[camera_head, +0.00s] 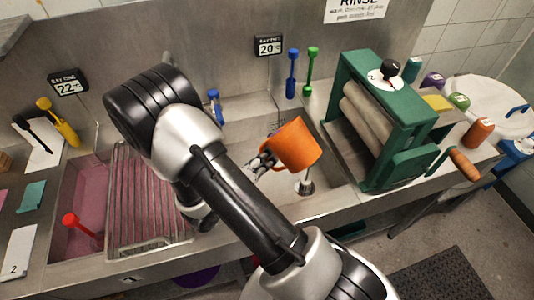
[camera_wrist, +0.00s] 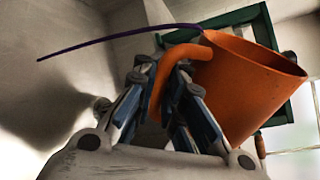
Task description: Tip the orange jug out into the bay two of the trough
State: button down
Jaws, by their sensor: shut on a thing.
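The orange jug (camera_head: 297,145) is held in the air over the right part of the trough, near bay two's front side. It looks tilted, and its inside is hidden from the head camera. My gripper (camera_head: 262,163) is shut on its handle. In the wrist view the jug's handle (camera_wrist: 172,75) lies between the fingers, and its body (camera_wrist: 240,88) is on the right. Bay two (camera_head: 235,138) is the grey basin below the "BAY TWO" sign (camera_head: 269,46). Bay one (camera_head: 85,195) holds pink liquid at the left. I see no stream from the jug in the head view.
A wire rack (camera_head: 150,200) lies over part of bay one. A green roller press (camera_head: 385,115) stands close to the jug's right. A metal post (camera_head: 304,187) stands below the jug. Blue and green tools (camera_head: 292,75) lean behind. A thin purple streak (camera_wrist: 110,40) crosses the wrist view.

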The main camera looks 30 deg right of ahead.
jog(key=shift+s+d+f+n+g+h+p, duration=0.1)
jog(key=shift+s+f+n+g+h+p, duration=0.2)
jog(key=shift+f+n, duration=0.3)
jog(key=shift+s+d+f+n+g+h+p, duration=0.1)
jog(key=shift+s+f+n+g+p, duration=0.25)
jog(key=shift+n, duration=0.35)
dwell(3.9)
jog(key=shift+w+a+f+n, duration=0.1)
jog(key=shift+w+f+n, duration=0.15)
jog(key=shift+f+n, duration=0.35)
dwell(1.6)
jog(key=shift+n+p, duration=0.3)
jog(key=shift+p, duration=0.15)
